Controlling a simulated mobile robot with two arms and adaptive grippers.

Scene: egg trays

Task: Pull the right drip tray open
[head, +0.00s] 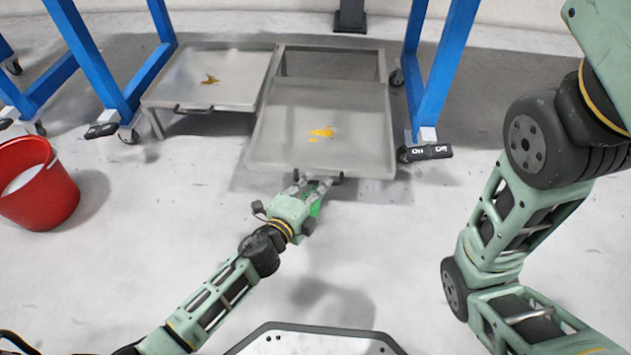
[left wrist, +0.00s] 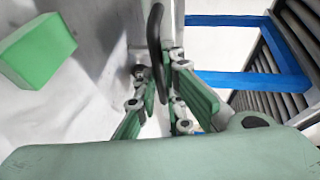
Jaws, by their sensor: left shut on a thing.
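The right drip tray (head: 350,115) is grey metal with a yellow spill on it. It is slid out toward me from its frame, with an open gap in the frame behind it. My left gripper (head: 312,182) is at the tray's front edge, shut on its dark handle (left wrist: 154,45). In the left wrist view the handle runs between the fingers of the gripper (left wrist: 158,85). The left drip tray (head: 215,80) sits further back, with a yellow-brown spill and its own handle. My right arm is at the right of the head view; its gripper is out of view.
A red bucket (head: 38,190) stands on the floor at the left. Blue rack legs (head: 437,70) on castors stand on both sides of the trays. A green block (left wrist: 38,50) shows in the left wrist view. The floor in front of the right tray is mostly clear.

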